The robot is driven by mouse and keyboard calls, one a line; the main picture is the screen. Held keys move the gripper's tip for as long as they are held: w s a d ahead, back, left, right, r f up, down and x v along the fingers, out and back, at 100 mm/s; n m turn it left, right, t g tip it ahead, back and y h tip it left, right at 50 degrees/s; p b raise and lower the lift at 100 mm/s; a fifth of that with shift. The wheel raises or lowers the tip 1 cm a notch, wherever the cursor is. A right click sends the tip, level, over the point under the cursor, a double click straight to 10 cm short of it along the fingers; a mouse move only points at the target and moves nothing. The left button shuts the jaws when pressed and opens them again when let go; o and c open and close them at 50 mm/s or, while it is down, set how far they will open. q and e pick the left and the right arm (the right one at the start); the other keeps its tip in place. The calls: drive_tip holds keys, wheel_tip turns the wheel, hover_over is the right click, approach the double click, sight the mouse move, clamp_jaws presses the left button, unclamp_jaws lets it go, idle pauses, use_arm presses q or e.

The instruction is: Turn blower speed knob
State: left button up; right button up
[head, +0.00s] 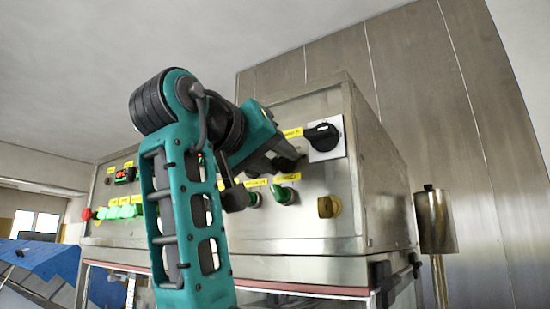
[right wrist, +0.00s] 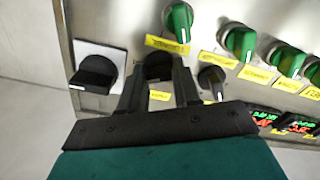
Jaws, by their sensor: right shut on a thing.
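My right gripper (head: 290,163) is at the upper right of a steel control panel (head: 345,215), its fingers against the panel face. In the right wrist view my right gripper (right wrist: 158,80) has its two fingers on either side of a round black knob (right wrist: 158,66), shut on it. A small yellow label (right wrist: 160,95) sits beside this knob; its words are too small to read, so I cannot confirm from it that this is the blower speed knob. In the head view the gripper mostly hides the knob. My left gripper is not in view.
A large black rotary switch on a white plate (head: 322,141) is close beside the gripper. A metal cylinder (head: 436,221) stands at right.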

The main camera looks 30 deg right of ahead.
drive_tip(key=n+b, duration=0.1)
drive_tip(key=n, duration=0.5)
drive_tip(key=n+b, duration=0.1)
drive_tip(key=n, duration=0.5)
drive_tip(key=shift+n, duration=0.3)
idle(0.4)
drive_tip(key=o, duration=1.1)
drive_tip(key=shift+c, duration=0.2)
drive_tip(key=shift+a, duration=0.1)
drive_tip(key=b+v, duration=0.1)
drive_tip(key=v, duration=1.1)
drive_tip(key=shift+s+a, duration=0.15)
drive_tip(key=shift+a, duration=0.2)
